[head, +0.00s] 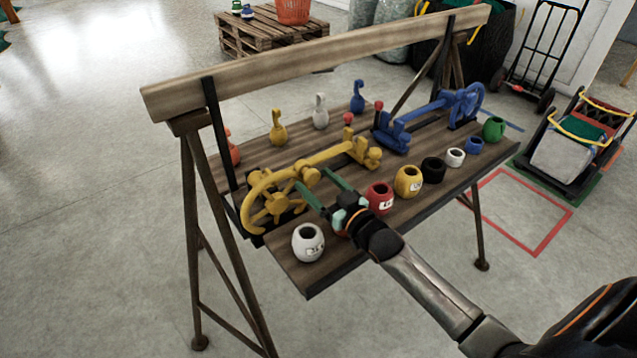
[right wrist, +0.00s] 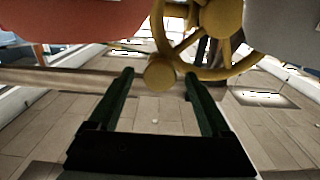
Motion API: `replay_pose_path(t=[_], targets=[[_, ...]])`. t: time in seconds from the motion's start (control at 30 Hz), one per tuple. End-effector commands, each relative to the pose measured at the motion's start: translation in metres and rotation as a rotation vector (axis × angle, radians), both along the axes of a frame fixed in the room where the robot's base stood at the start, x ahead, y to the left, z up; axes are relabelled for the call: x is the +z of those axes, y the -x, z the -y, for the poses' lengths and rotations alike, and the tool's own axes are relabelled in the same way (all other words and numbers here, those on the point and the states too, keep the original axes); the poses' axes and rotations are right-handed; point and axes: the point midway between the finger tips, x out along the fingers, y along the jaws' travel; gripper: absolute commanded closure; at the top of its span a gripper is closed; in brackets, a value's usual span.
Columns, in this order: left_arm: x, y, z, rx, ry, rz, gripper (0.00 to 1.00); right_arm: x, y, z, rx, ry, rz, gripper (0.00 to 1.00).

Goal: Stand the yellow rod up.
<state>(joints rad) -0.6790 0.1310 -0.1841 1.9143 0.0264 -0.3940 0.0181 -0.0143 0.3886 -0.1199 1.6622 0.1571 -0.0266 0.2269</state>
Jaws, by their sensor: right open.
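The yellow rod (head: 328,155) lies nearly flat on the bench, between a yellow spoked wheel (head: 270,203) at the left and a yellow block (head: 366,154) at the right. My right gripper (head: 311,178) is open at the wheel's near right side. In the right wrist view, a round yellow end (right wrist: 160,72) shows between the tips of its green fingers, with the spoked wheel (right wrist: 205,62) behind it. I cannot tell whether the fingers touch it, or whether it belongs to the rod or the wheel. My left gripper is not in view.
Several small pots line the near edge, including a white one (head: 308,242) and a red one (head: 380,197) close to my right gripper. A blue rod (head: 425,109) with a wheel lies farther right. A wooden beam (head: 320,61) spans above the bench (head: 295,272).

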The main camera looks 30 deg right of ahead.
Motion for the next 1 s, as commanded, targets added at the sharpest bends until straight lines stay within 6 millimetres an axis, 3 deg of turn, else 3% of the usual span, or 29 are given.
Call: replay_pose_path(t=[0.1,0.8,1.0], targets=[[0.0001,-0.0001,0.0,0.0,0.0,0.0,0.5,0.0,0.0001,-0.0001,0.0,0.0,0.0,0.2],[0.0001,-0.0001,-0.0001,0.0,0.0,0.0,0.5,0.0001,0.0004,0.0,0.0,0.0,0.0,0.99],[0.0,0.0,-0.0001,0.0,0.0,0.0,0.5,0.0,0.0004,0.0,0.0,0.0,0.0,1.0]])
